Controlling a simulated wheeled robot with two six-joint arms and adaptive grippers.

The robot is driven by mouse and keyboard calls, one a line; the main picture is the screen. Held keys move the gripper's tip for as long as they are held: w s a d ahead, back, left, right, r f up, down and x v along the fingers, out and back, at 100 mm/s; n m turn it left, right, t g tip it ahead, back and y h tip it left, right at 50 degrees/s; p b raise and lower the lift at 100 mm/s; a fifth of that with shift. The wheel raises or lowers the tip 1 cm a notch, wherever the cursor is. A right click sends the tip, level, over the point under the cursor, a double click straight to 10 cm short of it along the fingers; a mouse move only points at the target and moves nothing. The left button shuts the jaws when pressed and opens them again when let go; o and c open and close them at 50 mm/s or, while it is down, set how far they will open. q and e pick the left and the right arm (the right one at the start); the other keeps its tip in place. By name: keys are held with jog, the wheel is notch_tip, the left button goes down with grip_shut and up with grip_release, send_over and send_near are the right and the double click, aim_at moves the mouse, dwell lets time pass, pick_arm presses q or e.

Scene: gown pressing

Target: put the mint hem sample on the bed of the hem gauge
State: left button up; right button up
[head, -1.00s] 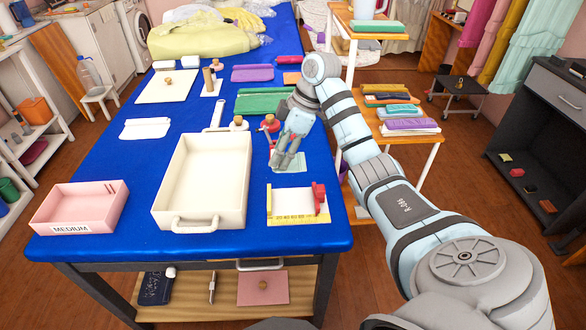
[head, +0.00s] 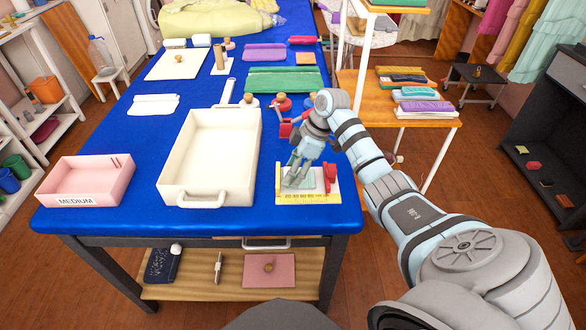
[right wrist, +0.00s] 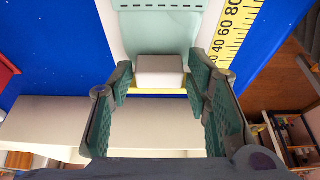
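The mint hem sample (head: 318,177) lies over the white bed of the hem gauge (head: 308,197), which has yellow ruled edges and a red block (head: 330,173) at its right. My right gripper (head: 297,180) is low over the gauge and partly hides the sample. In the right wrist view the mint cloth (right wrist: 160,30) lies flat on the white surface beside the yellow scale (right wrist: 232,32). A whitish block (right wrist: 160,72) at its near edge sits between the fingers of my right gripper (right wrist: 159,82), with narrow gaps at both sides. My left gripper is out of view.
A cream tray (head: 211,202) with handles stands just left of the gauge, and a pink MEDIUM box (head: 87,182) farther left. Red-based, knobbed items (head: 284,103) stand behind the gauge. The blue table's (head: 135,208) front edge is close to the gauge.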

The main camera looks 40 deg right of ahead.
aim_at(310, 178)
jog(key=shift+o, duration=0.4)
jog(key=shift+r, duration=0.35)
jog(key=p+v, duration=0.2)
jog(key=v, duration=0.9)
jog(key=shift+r, duration=0.25)
jog(key=shift+s+d+f, duration=0.1)
jog(key=shift+s, duration=0.1)
